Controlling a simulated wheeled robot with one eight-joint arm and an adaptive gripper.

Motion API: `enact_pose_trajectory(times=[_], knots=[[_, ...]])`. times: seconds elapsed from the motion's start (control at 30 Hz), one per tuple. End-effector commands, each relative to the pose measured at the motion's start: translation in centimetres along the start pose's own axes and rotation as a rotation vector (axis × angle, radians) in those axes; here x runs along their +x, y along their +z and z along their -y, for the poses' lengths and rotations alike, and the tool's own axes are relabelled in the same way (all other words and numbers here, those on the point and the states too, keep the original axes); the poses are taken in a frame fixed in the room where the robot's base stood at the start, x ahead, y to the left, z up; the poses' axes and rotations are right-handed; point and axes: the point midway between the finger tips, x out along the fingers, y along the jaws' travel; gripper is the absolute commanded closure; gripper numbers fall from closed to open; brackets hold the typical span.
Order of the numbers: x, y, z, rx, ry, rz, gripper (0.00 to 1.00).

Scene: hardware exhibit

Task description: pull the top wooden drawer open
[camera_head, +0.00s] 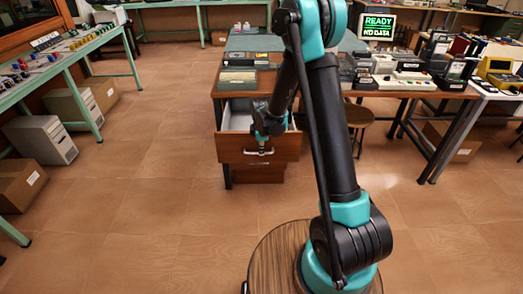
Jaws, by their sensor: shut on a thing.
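The top wooden drawer (232,149) is in the front of the desk at the middle of the head view. It stands out from the desk, and part of its pale inside shows behind its front. A light metal handle (258,152) is on the drawer front. My gripper (261,146) is at this handle and is shut on it. My arm comes down from the upper right to the drawer and hides part of the drawer's right side. The fingertips are small in this view.
The desk (232,93) bears books and papers. Another wooden front (258,174) shows below the drawer. A round stool (357,114) stands right of the desk. A green-legged bench (70,58) and grey computer cases (40,141) are at left. The floor before the drawer is clear.

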Motion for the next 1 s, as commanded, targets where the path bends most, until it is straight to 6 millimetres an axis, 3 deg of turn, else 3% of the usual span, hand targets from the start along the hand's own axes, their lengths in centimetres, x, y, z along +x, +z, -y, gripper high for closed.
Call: enact_pose_trajectory(times=[0.2,0.23,0.4,0.77,1.0], knots=[[0.0,0.0,0.0,0.0,0.0,0.0,1.0],[0.0,0.0,0.0,0.0,0.0,0.0,0.87],[0.0,0.0,0.0,0.0,0.0,0.0,0.69],[-0.4,0.0,0.0,0.0,0.0,0.0,0.69],[-3.4,0.0,0.1,0.0,0.0,0.0,0.69]])
